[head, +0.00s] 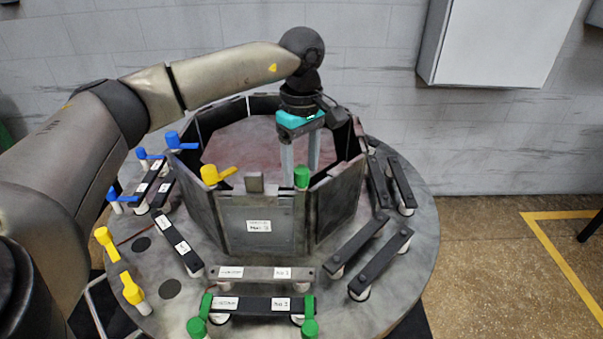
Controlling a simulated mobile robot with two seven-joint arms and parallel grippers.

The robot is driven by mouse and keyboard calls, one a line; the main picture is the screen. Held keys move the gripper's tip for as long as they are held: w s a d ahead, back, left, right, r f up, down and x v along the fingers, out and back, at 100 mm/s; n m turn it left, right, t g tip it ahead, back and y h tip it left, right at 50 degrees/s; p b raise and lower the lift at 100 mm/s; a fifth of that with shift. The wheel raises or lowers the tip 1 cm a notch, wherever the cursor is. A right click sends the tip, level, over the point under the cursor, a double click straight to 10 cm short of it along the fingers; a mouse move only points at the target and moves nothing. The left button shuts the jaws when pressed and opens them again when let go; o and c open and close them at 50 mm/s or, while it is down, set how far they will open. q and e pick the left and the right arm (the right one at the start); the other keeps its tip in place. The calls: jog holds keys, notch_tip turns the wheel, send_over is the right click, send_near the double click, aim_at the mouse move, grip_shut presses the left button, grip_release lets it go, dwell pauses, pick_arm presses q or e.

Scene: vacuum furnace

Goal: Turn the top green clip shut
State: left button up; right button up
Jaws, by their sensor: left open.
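The top green clip (302,177) stands at the upper right corner of the front wall panel (258,228) of the octagonal chamber. It appears upright and short from this side; its lever direction is hard to tell. My left gripper (301,164), with a teal body, points straight down from above. Its two grey fingers are apart, one to each side of the clip in the picture, with the tips close to it. I cannot tell whether they touch it. My right gripper is not in view.
A yellow clip (216,175) sits at the panel's left corner, and a blue clip (180,142) farther left. Black bars (255,305) on posts, with more green clips (308,327), ring the round table (412,240). A white cabinet (497,42) hangs on the back wall.

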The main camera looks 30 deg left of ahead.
pick_arm(q)
jog(key=shift+f, duration=0.85)
jog(key=shift+c, duration=0.2)
grip_shut()
